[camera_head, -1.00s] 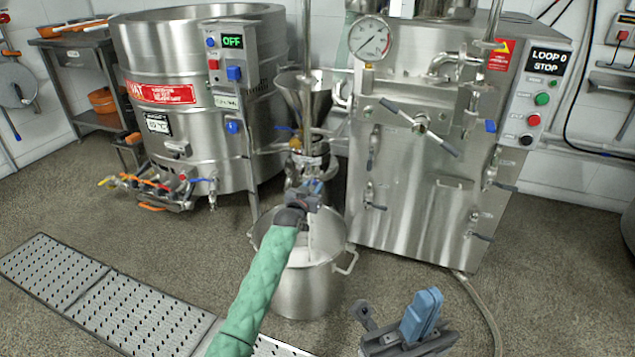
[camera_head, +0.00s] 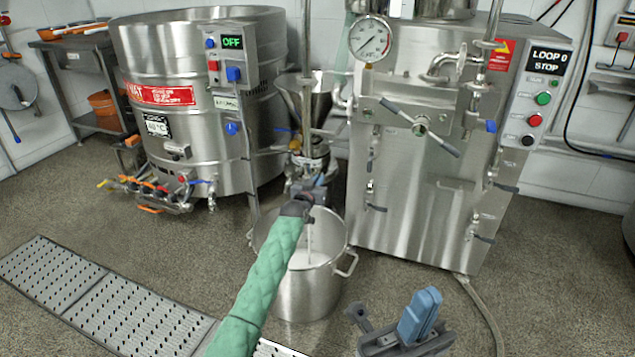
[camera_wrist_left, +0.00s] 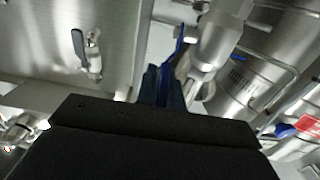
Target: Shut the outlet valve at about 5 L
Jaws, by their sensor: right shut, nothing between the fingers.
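My left gripper (camera_head: 318,188), on the green-sleeved arm, is at the outlet below the mill's hopper (camera_head: 304,100), above the pot. In the left wrist view its dark blue fingers (camera_wrist_left: 163,88) are close together, and a thin blue lever (camera_wrist_left: 180,42) shows right at their tips. I cannot tell whether they grip it. A thin white stream (camera_head: 309,240) falls into the steel pot (camera_head: 302,295), which holds white liquid. The level in litres cannot be read. My right gripper (camera_head: 418,318) is shut and empty, low at the front, away from the pot.
A large steel vat (camera_head: 200,100) with a display reading OFF stands at the left. A steel machine (camera_head: 430,200) with a gauge and a LOOP 0 STOP display stands right of the pot. A perforated floor grate (camera_head: 100,290) and a hose (camera_head: 485,310) lie in front.

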